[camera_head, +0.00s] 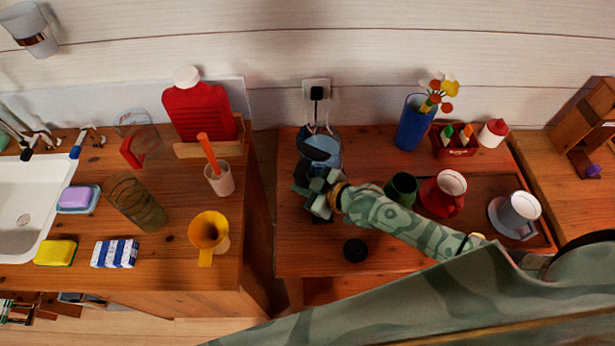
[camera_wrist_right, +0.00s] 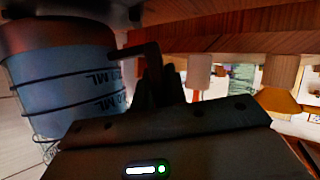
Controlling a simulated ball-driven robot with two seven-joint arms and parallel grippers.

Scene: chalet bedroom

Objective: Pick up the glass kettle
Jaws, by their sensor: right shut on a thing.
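The glass kettle (camera_head: 318,148) is at the back left of the right-hand wooden table, below the wall socket. It has a bluish clear body and a dark lid. My right gripper (camera_head: 322,186) is at its near side and hides part of it. In the right wrist view, the kettle's body (camera_wrist_right: 65,85) with its ML markings fills the left side. My right gripper's dark fingers (camera_wrist_right: 157,85) are shut on its dark handle (camera_wrist_right: 140,51). I cannot tell whether the kettle's base touches the table. My left gripper is not in view.
A black round lid (camera_head: 355,250) lies in front. A green cup (camera_head: 401,188), red pitcher (camera_head: 444,193) and white mug (camera_head: 518,211) are near my right forearm, around the tray (camera_head: 545,238). A blue vase (camera_head: 414,124) stands behind. A gap separates the left counter (camera_head: 180,265).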

